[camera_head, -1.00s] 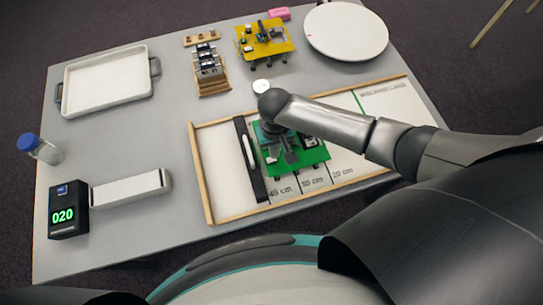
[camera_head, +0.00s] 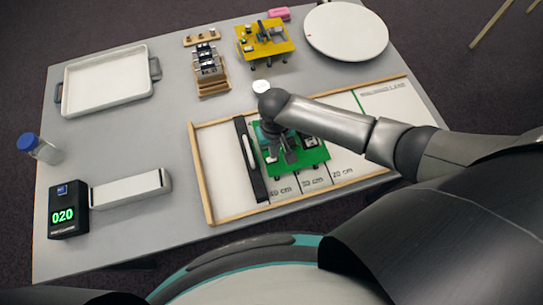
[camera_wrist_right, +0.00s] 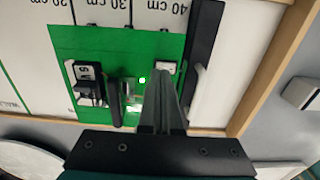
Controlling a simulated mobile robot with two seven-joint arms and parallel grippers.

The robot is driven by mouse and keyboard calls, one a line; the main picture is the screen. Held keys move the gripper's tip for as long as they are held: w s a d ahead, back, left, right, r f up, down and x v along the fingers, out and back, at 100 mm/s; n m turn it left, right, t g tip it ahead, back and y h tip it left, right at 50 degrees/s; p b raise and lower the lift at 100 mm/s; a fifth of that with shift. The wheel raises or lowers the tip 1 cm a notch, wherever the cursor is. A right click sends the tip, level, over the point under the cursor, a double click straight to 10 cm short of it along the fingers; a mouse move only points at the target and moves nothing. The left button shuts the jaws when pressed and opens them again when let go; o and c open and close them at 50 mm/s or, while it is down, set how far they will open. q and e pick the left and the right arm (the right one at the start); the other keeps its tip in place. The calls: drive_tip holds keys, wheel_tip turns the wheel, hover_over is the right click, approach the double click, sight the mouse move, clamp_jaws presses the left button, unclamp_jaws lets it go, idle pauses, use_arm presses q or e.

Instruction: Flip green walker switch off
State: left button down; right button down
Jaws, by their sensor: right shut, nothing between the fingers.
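The green walker (camera_head: 314,156) stands on the white walking lane, beside the dark bar at the lane's left end. In the right wrist view, its green board (camera_wrist_right: 65,45) carries a black boxed part (camera_wrist_right: 88,80), a silver cylinder (camera_wrist_right: 128,92) and a small lit light (camera_wrist_right: 142,80). A small white part, perhaps the switch (camera_wrist_right: 166,66), shows at the board's edge. My right gripper (camera_head: 289,156) is shut and empty, pointing down over the walker. In the wrist view its fingertips (camera_wrist_right: 161,76) are close to the white part; contact cannot be told. My left gripper is out of view.
The wooden-framed lane (camera_head: 209,180) bounds the walker. A yellow walker (camera_head: 264,38), a wooden rack (camera_head: 210,70), a white tray (camera_head: 108,80), a round white plate (camera_head: 346,32) and a black display reading 020 (camera_head: 68,210) stand around the table.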

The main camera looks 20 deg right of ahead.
drive_tip(key=shift+f+b, duration=0.55)
drive_tip(key=shift+f, duration=0.4)
idle(0.4)
wheel_tip(320, 180, up, 7)
drive_tip(key=p, duration=0.8)
drive_tip(key=shift+r, duration=0.1)
idle(0.5)
